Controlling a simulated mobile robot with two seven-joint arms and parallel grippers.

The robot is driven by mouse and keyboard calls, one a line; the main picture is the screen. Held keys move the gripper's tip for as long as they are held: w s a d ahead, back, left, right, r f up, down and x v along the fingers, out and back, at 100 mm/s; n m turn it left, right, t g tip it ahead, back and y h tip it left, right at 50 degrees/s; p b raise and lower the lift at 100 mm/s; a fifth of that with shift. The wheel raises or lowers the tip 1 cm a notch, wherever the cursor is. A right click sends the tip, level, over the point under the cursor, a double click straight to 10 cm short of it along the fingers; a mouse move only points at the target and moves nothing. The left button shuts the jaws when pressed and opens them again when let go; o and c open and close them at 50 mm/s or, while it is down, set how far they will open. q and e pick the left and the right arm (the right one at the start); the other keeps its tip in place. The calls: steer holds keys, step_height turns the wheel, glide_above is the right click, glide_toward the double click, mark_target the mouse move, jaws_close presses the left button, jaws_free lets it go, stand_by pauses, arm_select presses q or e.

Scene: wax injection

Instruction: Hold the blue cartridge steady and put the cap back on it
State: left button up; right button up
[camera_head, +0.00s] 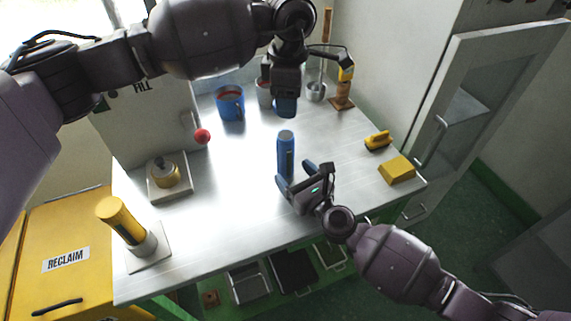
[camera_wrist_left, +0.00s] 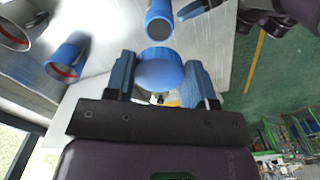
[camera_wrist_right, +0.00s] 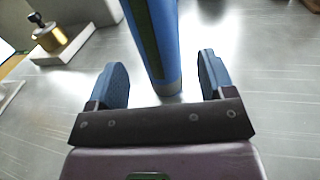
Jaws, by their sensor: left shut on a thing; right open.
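The blue cartridge (camera_head: 286,152) stands upright on the metal bench in the head view, its dark uncapped top showing in the left wrist view (camera_wrist_left: 159,22). My left gripper (camera_head: 285,103) is shut on the round blue cap (camera_wrist_left: 160,74) and holds it above and behind the cartridge, apart from it. In the head view the cap (camera_head: 286,107) is partly hidden by the gripper. My right gripper (camera_head: 296,176) is open low beside the cartridge. In the right wrist view the cartridge (camera_wrist_right: 155,40) shows between the two spread fingers, with gaps on both sides.
A blue mug (camera_head: 230,104) and a metal cup stand behind. A yellow block (camera_head: 397,170) and a yellow-handled brush (camera_head: 378,141) lie at the right. A yellow cylinder (camera_head: 121,219) and a brass pot (camera_head: 163,173) stand at the left. The bench around the cartridge is clear.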

mark_target(288, 135)
steer(key=shift+x, duration=2.1)
steer(key=shift+c, duration=0.2)
steer(key=c, duration=1.3)
arm_select(q)
steer(key=shift+f, duration=2.45)
steer(key=shift+f, duration=0.95)
steer(key=shift+f, duration=0.55)
arm_select(e)
jaws_close()
